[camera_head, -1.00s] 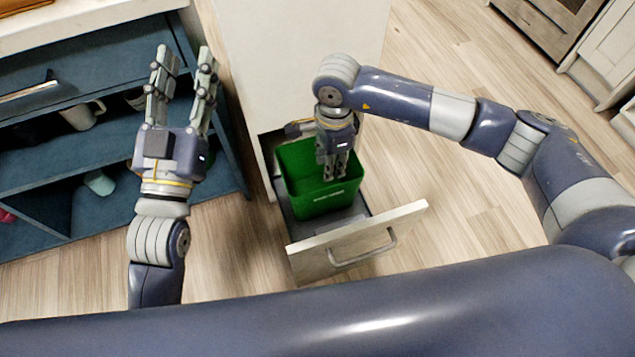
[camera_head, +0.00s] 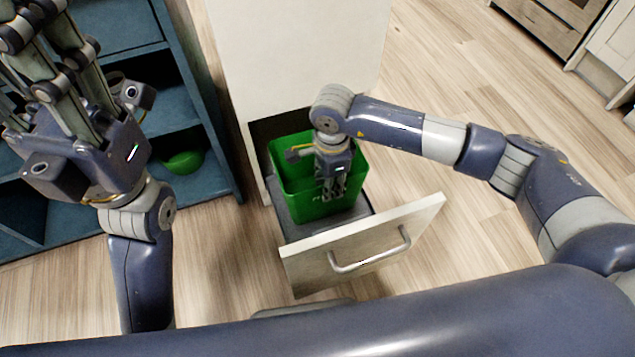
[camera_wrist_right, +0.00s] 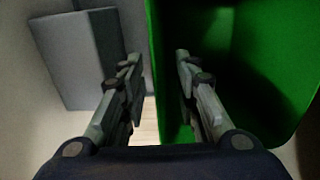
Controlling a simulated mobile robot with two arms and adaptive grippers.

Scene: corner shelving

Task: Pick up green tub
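The green tub (camera_head: 302,203) stands upright in an open drawer (camera_head: 365,245) under a white cabinet. My right gripper (camera_head: 328,197) points down at the tub, its fingers low among the tub's walls in the head view. In the right wrist view the tub (camera_wrist_right: 262,75) fills the right side. There my right gripper (camera_wrist_right: 158,57) is open, with one finger inside the tub and the other outside, the wall's edge between them. The fingers stand apart from each other. My left gripper (camera_head: 30,12) is open and empty at the upper left, close to the camera.
A blue shelf unit (camera_head: 190,110) stands at the left, with a green bowl (camera_head: 183,162) on one level. The white cabinet (camera_head: 290,55) rises behind the tub. Bare wooden floor (camera_head: 450,80) lies to the right. Other cabinets (camera_head: 610,60) stand at the far right.

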